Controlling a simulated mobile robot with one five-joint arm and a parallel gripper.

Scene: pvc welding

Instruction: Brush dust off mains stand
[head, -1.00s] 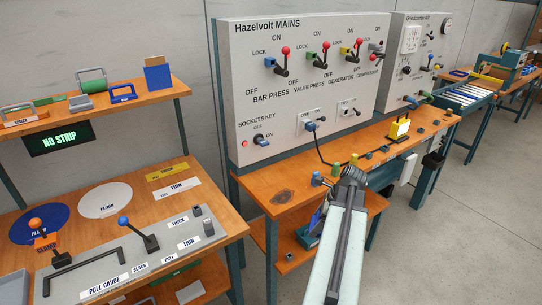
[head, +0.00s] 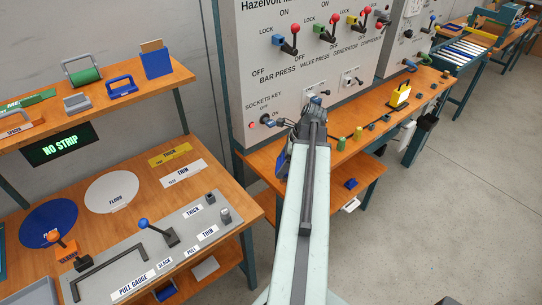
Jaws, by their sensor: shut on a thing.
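The mains stand is a wooden table (head: 396,105) with a tall grey panel reading Hazelvolt MAINS (head: 262,85). My gripper (head: 315,110) is at the far end of my pale arm, over the left part of this table, in front of the panel's lower edge. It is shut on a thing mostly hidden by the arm. A dark and blue shape shows at the left of the wrist; I cannot tell if it is the held thing. The dark patch on the table's left end is hidden behind my arm now. No brush is clearly visible.
Levers (head: 293,40) with coloured knobs stick out of the panel above my gripper. A yellow block (head: 400,94) stands on the table to the right. A bench (head: 229,178) with a grey gauge plate is at left. Grey floor (head: 440,200) is open at right.

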